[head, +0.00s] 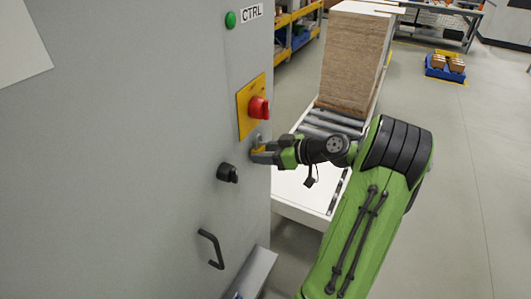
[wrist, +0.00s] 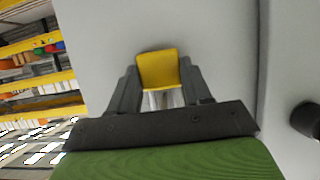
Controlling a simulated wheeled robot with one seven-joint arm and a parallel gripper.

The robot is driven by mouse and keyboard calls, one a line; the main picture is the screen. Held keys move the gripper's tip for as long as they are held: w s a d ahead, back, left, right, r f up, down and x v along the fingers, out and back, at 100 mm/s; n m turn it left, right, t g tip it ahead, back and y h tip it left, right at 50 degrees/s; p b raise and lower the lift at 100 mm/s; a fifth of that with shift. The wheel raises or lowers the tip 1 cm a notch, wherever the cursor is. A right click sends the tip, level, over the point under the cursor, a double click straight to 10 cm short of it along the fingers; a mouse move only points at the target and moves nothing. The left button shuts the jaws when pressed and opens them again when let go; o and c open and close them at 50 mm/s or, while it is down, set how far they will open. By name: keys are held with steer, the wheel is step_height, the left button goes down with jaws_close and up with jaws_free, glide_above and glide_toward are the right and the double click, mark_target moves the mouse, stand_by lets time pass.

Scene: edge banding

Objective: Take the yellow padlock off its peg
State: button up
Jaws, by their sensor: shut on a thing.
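The yellow padlock (wrist: 158,70) sits between the two dark fingers of my gripper (wrist: 157,88) in the wrist view, close to the grey cabinet face. Its silver shackle shows below the yellow body. In the head view my gripper (head: 263,153) is at the cabinet just below the red rotary switch, and only a little of the padlock (head: 259,148) shows. My gripper is shut on the padlock. The peg is hidden, so I cannot tell whether the shackle is still on it.
The grey cabinet (head: 120,150) carries a red switch on a yellow plate (head: 252,106), a black knob (head: 227,173), a green button (head: 230,19) and a black handle (head: 211,249). A roller conveyor (head: 325,122) with stacked boards (head: 351,62) stands behind my arm. Open floor lies right.

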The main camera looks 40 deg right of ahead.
steer(key=s+d, duration=0.3)
steer(key=s, duration=0.5)
steer(key=shift+s+b, duration=0.25)
steer(key=shift+b, duration=0.1)
stand_by(0.6)
stand_by(0.6)
